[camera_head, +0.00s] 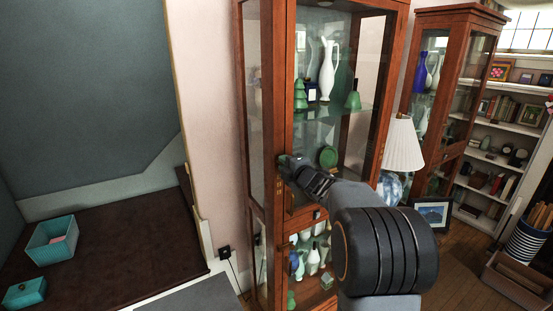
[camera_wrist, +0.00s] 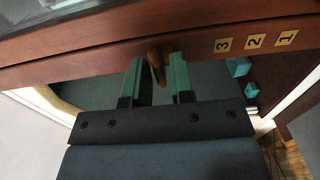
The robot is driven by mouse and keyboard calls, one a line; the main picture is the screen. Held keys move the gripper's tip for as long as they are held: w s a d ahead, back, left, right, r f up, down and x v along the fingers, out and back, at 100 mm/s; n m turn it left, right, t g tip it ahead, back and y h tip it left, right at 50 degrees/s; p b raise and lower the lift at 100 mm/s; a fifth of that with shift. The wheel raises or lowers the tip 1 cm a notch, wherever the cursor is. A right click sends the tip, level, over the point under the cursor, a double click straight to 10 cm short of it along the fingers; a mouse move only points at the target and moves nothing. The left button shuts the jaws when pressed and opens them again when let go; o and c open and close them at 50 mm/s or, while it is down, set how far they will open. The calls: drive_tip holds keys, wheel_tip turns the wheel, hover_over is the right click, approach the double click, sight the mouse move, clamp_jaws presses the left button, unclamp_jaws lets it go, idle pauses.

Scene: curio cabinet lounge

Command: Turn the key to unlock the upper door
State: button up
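The tall wooden cabinet (camera_head: 283,60) stands in front of me, with a glazed upper door (camera_head: 372,75) that looks shut. My gripper (camera_head: 287,165) is at the left frame of this door, near its lower end. In the wrist view a small brass key (camera_wrist: 156,62) sticks out of the wooden frame (camera_wrist: 100,47). My gripper (camera_wrist: 158,80) is open there, with one green-padded finger on each side of the key. Gaps show between the key and both fingers. My arm hides part of the lower cabinet in the head view.
Small plates numbered 3 (camera_wrist: 222,45), 2 (camera_wrist: 254,41) and 1 (camera_wrist: 286,38) sit on the frame beside the key. Vases (camera_head: 327,70) stand behind the glass. A lamp (camera_head: 402,147) and a second cabinet (camera_head: 455,18) are at right. A dark table (camera_head: 120,235) with teal boxes (camera_head: 52,240) is at left.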

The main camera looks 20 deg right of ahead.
clamp_jaws()
drive_tip(key=shift+f+b, duration=0.1)
drive_tip(key=shift+b, duration=0.25)
drive_tip(key=n+b, duration=1)
drive_tip(key=n, duration=0.1)
drive_tip(key=n+b, duration=0.5)
drive_tip(key=n, duration=0.1)
drive_tip(key=shift+r+b, duration=0.3)
drive_tip(key=shift+b, duration=0.05)
